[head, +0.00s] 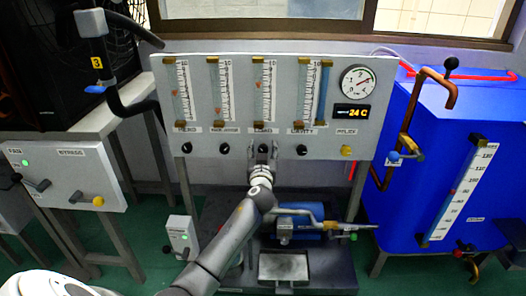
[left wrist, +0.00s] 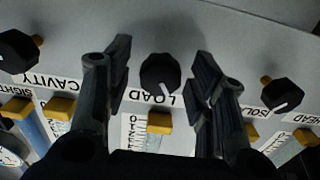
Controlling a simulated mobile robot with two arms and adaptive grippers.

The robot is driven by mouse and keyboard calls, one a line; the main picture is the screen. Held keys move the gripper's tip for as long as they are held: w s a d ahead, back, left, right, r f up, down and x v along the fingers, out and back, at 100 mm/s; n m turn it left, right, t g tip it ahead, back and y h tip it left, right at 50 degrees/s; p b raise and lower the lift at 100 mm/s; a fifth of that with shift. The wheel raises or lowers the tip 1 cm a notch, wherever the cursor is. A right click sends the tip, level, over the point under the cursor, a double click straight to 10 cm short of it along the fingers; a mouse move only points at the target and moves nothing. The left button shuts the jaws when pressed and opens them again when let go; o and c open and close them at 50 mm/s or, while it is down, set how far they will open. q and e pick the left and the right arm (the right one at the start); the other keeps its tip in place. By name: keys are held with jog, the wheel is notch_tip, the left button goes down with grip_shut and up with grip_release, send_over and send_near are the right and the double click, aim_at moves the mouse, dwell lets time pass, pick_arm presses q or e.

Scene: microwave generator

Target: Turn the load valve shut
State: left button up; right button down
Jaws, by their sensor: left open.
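The load valve is a black knob (left wrist: 160,73) on the grey panel, beside the LOAD label in the left wrist view. That view is upside down, and the knob's white pointer line points down and slightly right in it. My left gripper (left wrist: 161,62) is open, with one dark finger on each side of the knob and a visible gap on both sides. In the head view my left gripper (head: 262,155) is at the panel under the third flow tube and largely hides the knob. My right gripper is not in view.
Neighbouring black knobs stand on both sides, the CAVITY knob (left wrist: 18,50) and another knob (left wrist: 282,94). Flow tubes (head: 264,90), a round gauge (head: 357,82) and a display are on the panel (head: 335,75). A blue tank (head: 400,130) stands right, and pipework (head: 305,214) lies below.

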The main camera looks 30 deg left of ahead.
pick_arm(q)
jog(key=c, duration=1)
